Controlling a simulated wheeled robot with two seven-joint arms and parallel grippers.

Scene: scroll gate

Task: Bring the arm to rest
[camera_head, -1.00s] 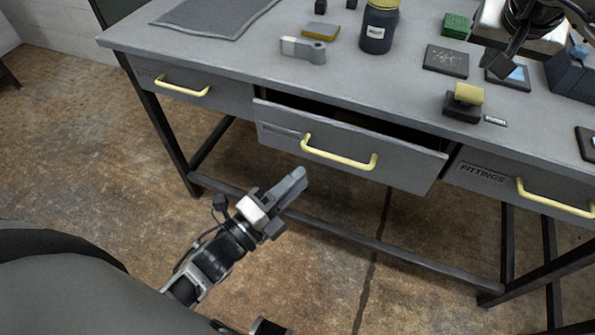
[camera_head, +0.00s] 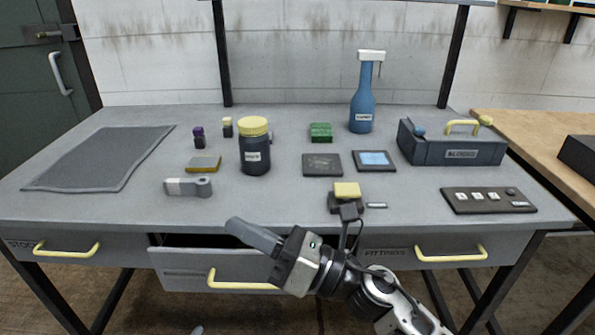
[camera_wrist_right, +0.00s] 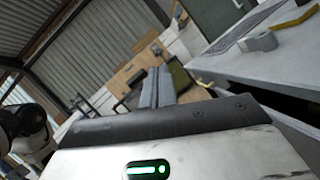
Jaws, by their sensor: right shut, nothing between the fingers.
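My right gripper (camera_head: 258,238) reaches in from the lower right in the head view. Its grey fingers are closed together and empty, pointing left in front of the table's front edge. In the right wrist view the closed fingers (camera_wrist_right: 157,88) point away with nothing between them. A grey tip (camera_head: 198,330), likely of my left gripper, barely shows at the bottom edge; the rest is out of frame. The middle drawer (camera_head: 185,277) is partly open, and my right gripper covers part of its front.
On the grey table (camera_head: 100,205) stand a dark jar (camera_head: 254,155), a grey clamp-like piece (camera_head: 188,187), a yellow-topped block (camera_head: 347,191), a blue spray bottle (camera_head: 361,105), a dark blue case (camera_head: 450,150) and a button panel (camera_head: 488,200). A grey mat (camera_head: 100,158) lies at left.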

